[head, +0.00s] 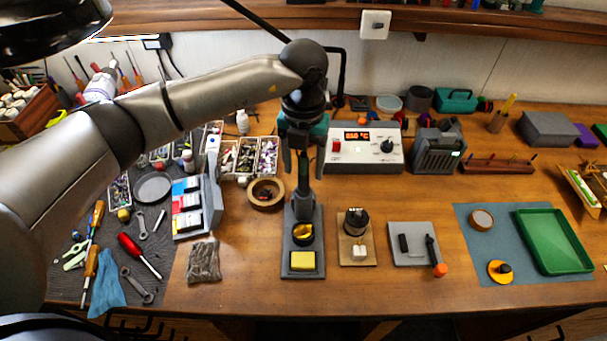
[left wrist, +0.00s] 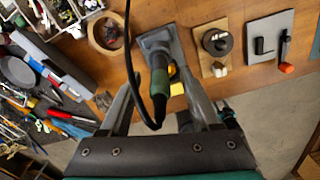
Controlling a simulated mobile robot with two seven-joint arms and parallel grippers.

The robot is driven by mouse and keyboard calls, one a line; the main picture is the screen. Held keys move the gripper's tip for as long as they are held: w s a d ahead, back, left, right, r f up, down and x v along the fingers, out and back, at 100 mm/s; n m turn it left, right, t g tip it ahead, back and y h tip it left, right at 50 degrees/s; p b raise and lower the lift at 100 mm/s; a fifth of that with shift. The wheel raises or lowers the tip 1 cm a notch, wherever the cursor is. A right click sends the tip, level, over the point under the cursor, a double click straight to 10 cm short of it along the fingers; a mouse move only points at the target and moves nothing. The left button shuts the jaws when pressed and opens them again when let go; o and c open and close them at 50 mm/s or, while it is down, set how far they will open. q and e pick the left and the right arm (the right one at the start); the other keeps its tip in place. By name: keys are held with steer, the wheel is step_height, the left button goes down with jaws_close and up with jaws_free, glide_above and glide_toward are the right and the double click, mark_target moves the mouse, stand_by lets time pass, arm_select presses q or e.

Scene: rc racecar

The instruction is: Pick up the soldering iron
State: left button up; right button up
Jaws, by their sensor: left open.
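The soldering iron (head: 304,168) stands upright in its holder, a grey stand (head: 289,262) with a yellow sponge and brass-coloured coil. In the left wrist view the iron (left wrist: 160,82) has a dark handle with a green band and a black cable (left wrist: 131,70) looping from its end. My left gripper (head: 303,174) is open above the stand, one finger on each side of the iron's handle. The left wrist view also shows the fingers (left wrist: 158,88) apart around the handle, with gaps visible. Contact cannot be told. My right gripper is not in view.
A soldering station (head: 363,150) with a lit display stands behind the stand, to the right. A wooden ring dish (head: 267,195) is close on the left, and a wooden block with a spool (head: 356,225) on the right. The bench front is mostly clear.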

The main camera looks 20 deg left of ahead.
arm_select(q)
jaws_close()
stand_by(0.5)
